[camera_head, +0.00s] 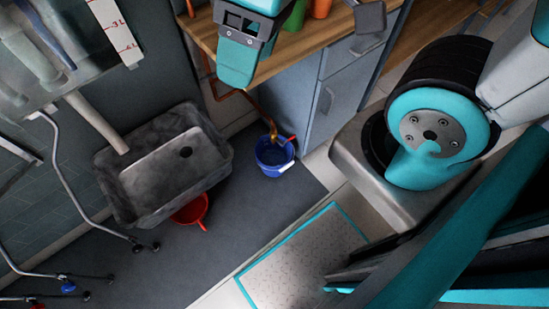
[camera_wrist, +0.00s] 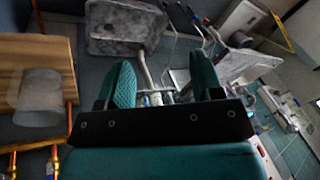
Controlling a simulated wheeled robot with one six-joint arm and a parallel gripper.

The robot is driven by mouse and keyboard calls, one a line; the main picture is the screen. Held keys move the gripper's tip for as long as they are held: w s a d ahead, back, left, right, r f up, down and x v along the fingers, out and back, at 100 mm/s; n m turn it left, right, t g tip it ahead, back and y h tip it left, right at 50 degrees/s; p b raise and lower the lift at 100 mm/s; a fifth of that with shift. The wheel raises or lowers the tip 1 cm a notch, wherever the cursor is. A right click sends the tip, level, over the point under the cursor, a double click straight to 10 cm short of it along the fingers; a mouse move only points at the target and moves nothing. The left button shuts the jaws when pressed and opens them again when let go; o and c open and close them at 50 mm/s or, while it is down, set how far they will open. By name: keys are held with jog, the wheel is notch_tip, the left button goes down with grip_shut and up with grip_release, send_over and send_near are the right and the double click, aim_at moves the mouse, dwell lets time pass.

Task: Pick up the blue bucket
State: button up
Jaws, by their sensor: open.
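The blue bucket (camera_head: 274,152) stands on the dark floor in the head view, beside the grey-blue cabinet and below the end of a copper pipe. A white patch shows on its near side and a red item at its upper right edge. My gripper (camera_head: 238,70) is at the top of the head view, above the wooden counter and apart from the bucket. In the wrist view my gripper (camera_wrist: 163,78) has its two teal fingers wide apart with nothing held between them. I cannot make out the bucket in the wrist view.
A grey sink (camera_head: 150,190) is left of the bucket, with a red container (camera_head: 191,209) under it. The cabinet (camera_head: 335,95) and wooden counter (camera_head: 283,57) stand behind. The copper pipe (camera_head: 265,113) reaches down close to the bucket. Dark floor before the bucket is clear.

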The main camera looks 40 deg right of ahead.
jog(key=w+d+f+n+b, duration=0.1)
jog(key=w+f+b, duration=0.1)
jog(key=f+b, duration=1.5)
jog(key=w+f+b, duration=0.2)
jog(key=f+b, duration=1.2)
jog(key=f, duration=0.6)
jog(key=n+t+h+b, duration=0.2)
jog(key=n+h+b, duration=0.3)
jog(key=n+b, duration=0.85)
send_over(287, 164)
jog(key=s+b, duration=0.1)
jog(key=b, duration=0.1)
jog(key=f+m, duration=0.1)
jog(key=f, duration=2.3)
jog(key=f+m, duration=0.1)
jog(key=f, duration=2.3)
jog(key=shift+s+a+f, duration=0.1)
jog(key=shift+s, duration=0.1)
jog(key=f+b, duration=0.2)
jog(key=f, duration=0.1)
jog(key=w+f+b, duration=0.1)
jog(key=f+b, duration=0.1)
jog(key=b, duration=0.1)
jog(key=shift+w+f, duration=0.1)
jog(key=shift+f, duration=0.3)
jog(key=shift+r, duration=0.1)
